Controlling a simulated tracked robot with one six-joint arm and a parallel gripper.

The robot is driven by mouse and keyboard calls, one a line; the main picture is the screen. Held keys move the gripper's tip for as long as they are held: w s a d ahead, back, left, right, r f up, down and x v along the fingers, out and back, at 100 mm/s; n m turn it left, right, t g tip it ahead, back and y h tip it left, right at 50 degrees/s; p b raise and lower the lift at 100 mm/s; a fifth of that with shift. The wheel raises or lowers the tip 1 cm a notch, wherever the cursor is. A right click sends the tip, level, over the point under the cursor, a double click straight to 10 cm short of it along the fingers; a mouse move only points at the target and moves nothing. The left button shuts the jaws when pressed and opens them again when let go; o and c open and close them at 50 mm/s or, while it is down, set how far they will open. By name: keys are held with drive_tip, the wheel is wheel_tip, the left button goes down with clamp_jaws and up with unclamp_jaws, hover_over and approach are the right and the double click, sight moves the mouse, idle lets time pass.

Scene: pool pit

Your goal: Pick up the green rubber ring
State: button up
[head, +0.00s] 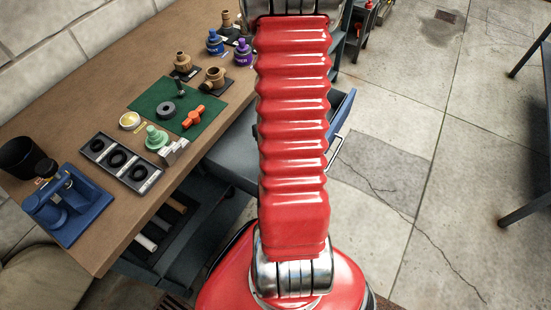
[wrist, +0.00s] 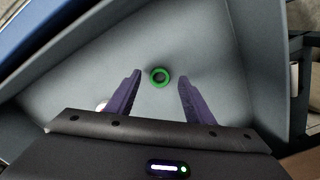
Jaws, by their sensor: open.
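The green rubber ring (wrist: 159,77) shows in the wrist view, lying flat on the grey floor of a blue-edged drawer or bin (wrist: 215,45). My gripper (wrist: 160,80) is open, with its two purple fingers apart, one to the left of the ring and one to the right. The ring appears between the fingertips, and neither finger seems to touch it. I cannot tell how high the fingertips are above the floor. In the head view the ring and gripper are not visible; my red arm blocks the middle.
A small white round thing (wrist: 102,106) lies beside the left finger. The container's walls slope around the gripper. In the head view, an open blue drawer (head: 342,112) shows right of my arm.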

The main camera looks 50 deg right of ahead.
drive_tip(key=shift+f, duration=1.1)
drive_tip(key=c, duration=1.1)
